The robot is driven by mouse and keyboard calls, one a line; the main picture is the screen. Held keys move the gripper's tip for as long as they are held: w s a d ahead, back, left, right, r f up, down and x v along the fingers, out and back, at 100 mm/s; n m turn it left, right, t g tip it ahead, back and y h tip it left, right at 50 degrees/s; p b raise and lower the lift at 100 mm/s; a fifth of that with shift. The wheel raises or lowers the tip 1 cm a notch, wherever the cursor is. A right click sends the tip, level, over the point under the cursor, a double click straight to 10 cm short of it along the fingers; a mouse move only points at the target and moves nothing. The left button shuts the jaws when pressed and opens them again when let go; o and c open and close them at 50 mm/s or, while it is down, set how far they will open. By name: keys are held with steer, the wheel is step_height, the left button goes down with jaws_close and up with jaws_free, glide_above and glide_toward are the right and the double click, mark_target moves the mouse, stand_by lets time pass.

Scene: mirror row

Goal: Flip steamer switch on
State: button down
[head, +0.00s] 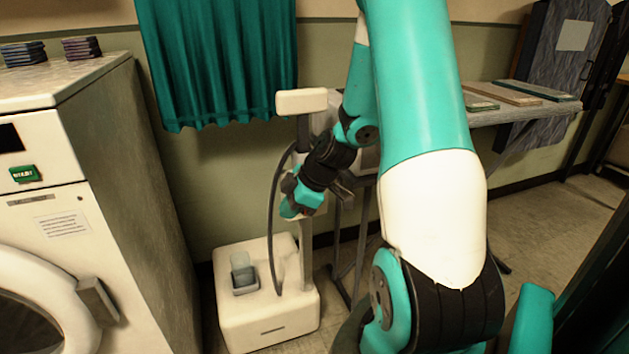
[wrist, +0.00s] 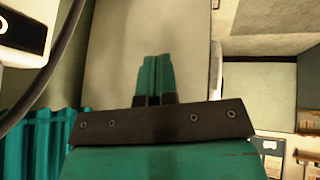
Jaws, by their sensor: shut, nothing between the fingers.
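The steamer has a white base (head: 268,318) on the floor, with an upright pole, a dark hose (head: 271,225) and a white head (head: 301,102) on top. A clear water tank (head: 242,268) sits on the base. I cannot make out the switch for certain in the head view. My gripper (head: 288,210) is shut and empty, in the air above the base and near the hose and pole. In the wrist view its teal fingers (wrist: 154,78) are together with nothing between them. A white body with a dark panel (wrist: 10,32) shows at the upper left there; I cannot tell what it is.
A front-loading washer (head: 95,200) stands left of the steamer, with folded cloths (head: 82,48) on top. A teal curtain (head: 218,60) hangs behind. A table (head: 540,112) with flat boards stands at the right. Floor at the right is open.

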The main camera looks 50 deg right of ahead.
steer(key=s+d+f+t+h+p, duration=0.1)
steer(key=s+d, duration=0.4)
steer(key=d, duration=0.7)
steer(key=shift+s+f+n+h+p, duration=0.35)
steer(key=shift+h+p, duration=0.35)
steer(key=shift+p, duration=0.55)
steer(key=w+d+f, duration=0.1)
steer(key=w+f, duration=0.7)
steer(key=w, duration=0.1)
steer(key=shift+f, duration=0.3)
steer(key=shift+w+d+f+b, duration=0.1)
steer(key=shift+d+b, duration=0.05)
steer(key=shift+b, duration=0.2)
